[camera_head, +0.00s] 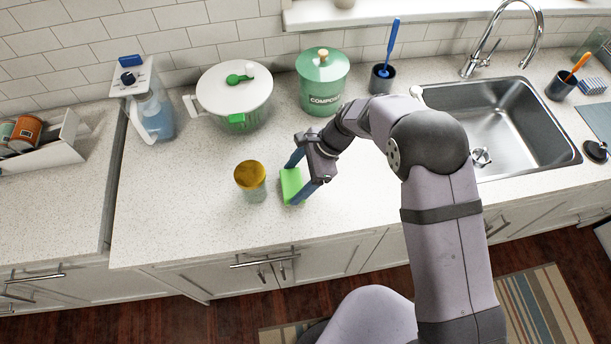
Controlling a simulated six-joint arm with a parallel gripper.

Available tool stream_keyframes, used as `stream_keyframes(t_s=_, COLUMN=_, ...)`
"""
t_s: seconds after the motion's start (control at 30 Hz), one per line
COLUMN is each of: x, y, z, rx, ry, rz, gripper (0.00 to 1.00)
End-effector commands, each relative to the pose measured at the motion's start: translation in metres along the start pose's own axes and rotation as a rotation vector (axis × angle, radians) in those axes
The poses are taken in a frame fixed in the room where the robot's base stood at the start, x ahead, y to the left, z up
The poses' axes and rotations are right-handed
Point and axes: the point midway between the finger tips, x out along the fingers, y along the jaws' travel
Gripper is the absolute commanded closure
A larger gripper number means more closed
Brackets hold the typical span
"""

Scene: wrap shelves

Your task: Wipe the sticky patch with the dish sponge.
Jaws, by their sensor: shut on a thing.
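The dish sponge (290,186) is a bright green block near the front of the speckled white counter. My gripper (296,180) is shut on it, with one blue finger on the far side and one on the near side. The sponge is at or close to the counter surface; I cannot tell whether it touches. No sticky patch can be made out on the counter; the sponge, gripper or arm may hide it.
A jar with a golden lid (250,175) stands close to the left of the sponge. The sink (510,125) is at right.

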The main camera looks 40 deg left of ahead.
Motion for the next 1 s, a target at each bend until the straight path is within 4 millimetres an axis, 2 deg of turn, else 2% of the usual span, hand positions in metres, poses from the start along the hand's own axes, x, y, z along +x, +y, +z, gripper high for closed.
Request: stream_keyframes(t_s=1.0, x=-0.046, y=0.000, z=-0.082, rx=0.003, ry=0.001, rz=-0.001, gripper=0.48)
